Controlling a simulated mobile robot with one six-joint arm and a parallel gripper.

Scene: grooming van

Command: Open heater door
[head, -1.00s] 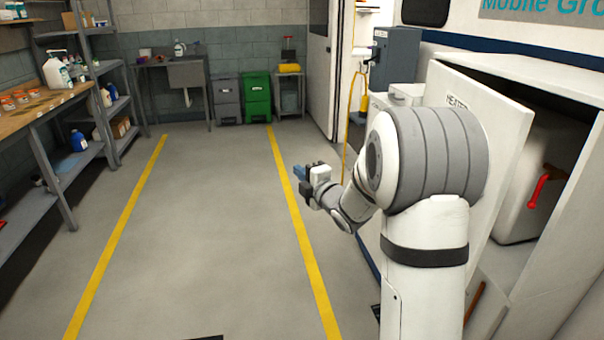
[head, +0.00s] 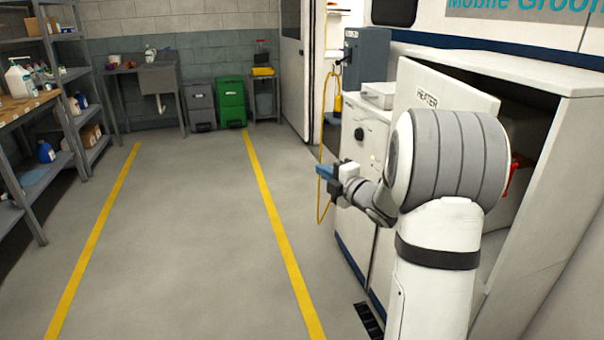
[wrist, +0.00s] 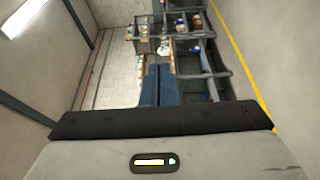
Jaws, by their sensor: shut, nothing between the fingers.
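The heater door (head: 460,97) is a white panel lettered "HEATER" in the head view. It stands swung out from the white cabinet (head: 565,140) at the right, with a dark opening behind it. My arm hides much of the door's lower part. My gripper (head: 324,171) is left of the door, out over the floor, with its blue fingers pointing left and away from the door. The fingers also show in the wrist view (wrist: 158,86), closed together with nothing between them. No contact between gripper and door shows.
A white tank with a red handle (head: 512,174) is partly visible inside the cabinet. A yellow hose (head: 322,200) hangs just behind my gripper. Shelves (head: 75,90) line the left wall. Green and grey bins (head: 231,102) stand at the back. The floor between the yellow lines is clear.

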